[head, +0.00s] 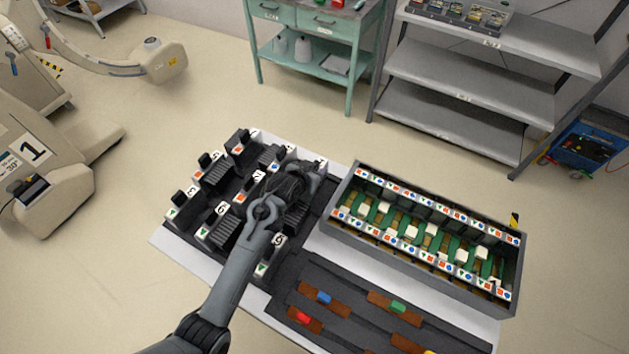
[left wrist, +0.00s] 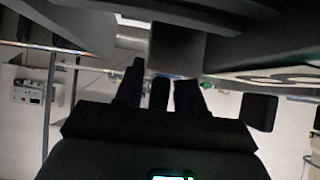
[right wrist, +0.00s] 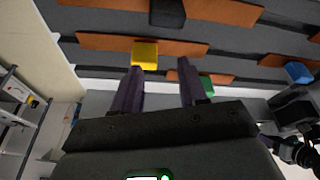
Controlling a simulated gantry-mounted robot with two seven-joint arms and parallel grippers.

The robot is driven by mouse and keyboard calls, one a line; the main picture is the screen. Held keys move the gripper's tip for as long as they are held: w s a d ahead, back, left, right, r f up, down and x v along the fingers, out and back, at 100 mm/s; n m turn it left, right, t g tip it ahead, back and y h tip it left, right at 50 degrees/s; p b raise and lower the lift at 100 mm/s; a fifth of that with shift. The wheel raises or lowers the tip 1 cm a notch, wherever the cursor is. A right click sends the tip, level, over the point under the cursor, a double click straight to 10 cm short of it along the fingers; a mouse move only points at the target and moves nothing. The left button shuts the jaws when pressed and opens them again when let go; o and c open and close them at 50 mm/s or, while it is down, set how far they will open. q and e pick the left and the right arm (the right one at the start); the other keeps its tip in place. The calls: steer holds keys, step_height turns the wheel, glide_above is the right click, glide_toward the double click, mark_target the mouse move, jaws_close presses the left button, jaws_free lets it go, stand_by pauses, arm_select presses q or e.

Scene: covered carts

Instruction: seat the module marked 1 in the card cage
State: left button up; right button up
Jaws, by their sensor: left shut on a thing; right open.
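My left gripper (head: 295,182) is shut at the right side of the black rack of modules in the head view. In the left wrist view, its fingers (left wrist: 160,88) close on a dark upright piece, seemingly a module's handle. The gripper hides that module's label, so I cannot read its number or tell whether it is lifted. The card cage (head: 412,265) is a grey open box right of the rack, with green and white slots between two rows of coloured symbols. My right gripper (right wrist: 160,77) is open and empty, seen only in the right wrist view.
A dark panel with coloured sliders, such as a red one (head: 301,317), lies in front of the cage. A yellow block (right wrist: 145,54) lies beyond my right fingers.

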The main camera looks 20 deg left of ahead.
arm_select(q)
jaws_close()
arm_select(e)
steer(key=shift+d, duration=0.1)
arm_select(q)
steer(key=shift+r, duration=0.15)
